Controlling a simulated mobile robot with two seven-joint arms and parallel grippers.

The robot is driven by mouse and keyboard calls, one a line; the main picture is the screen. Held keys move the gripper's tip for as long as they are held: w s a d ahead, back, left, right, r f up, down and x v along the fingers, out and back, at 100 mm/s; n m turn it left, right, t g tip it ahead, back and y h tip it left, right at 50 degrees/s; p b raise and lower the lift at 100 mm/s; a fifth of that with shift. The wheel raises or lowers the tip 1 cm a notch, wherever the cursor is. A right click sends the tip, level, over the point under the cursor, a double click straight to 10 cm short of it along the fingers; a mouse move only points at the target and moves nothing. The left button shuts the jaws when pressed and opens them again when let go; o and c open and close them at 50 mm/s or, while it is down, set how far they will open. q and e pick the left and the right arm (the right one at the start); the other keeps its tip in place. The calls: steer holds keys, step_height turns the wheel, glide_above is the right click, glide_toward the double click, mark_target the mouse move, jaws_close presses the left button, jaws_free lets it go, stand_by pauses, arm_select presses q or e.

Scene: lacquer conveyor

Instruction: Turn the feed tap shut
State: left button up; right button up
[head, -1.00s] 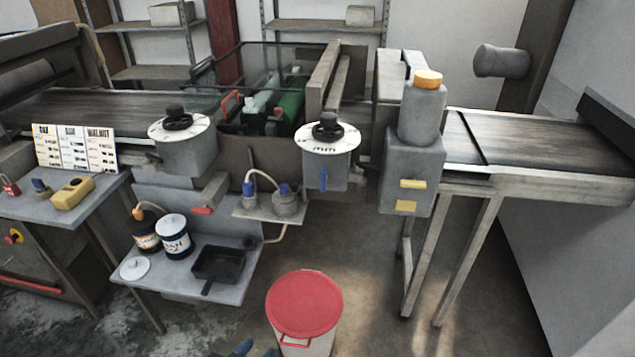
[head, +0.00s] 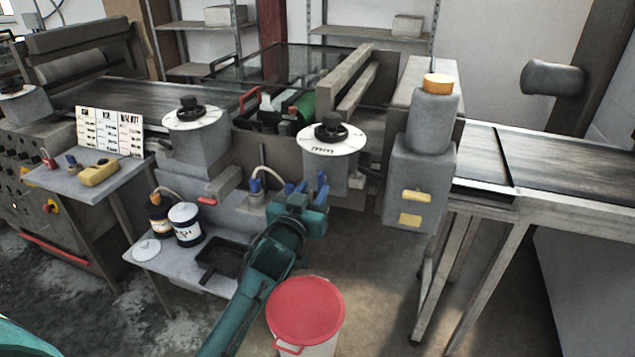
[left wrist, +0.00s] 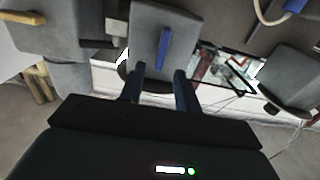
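In the left wrist view the blue lever (left wrist: 164,48) stands lengthwise, pointing up and down the picture, beyond my fingertips. My left gripper (head: 296,186) is just left of and in front of the lever in the head view. In the left wrist view its two dark fingers (left wrist: 158,82) are spread with nothing between them, and the lever lies ahead of the gap, apparently not touched. My right gripper is not in view.
A red-lidded bin (head: 305,308) stands on the floor right of my left arm. A shelf (head: 160,262) with two jars and a black pan (head: 222,258) is left of it. A grey unit with yellow handles (head: 415,190) stands right of the housing.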

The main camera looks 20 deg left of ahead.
mark_target(319, 180)
arm_select(q)
steer(key=shift+w+d, duration=0.1)
steer(key=shift+w, duration=1.75)
steer(key=shift+c, duration=0.3)
jaws_close()
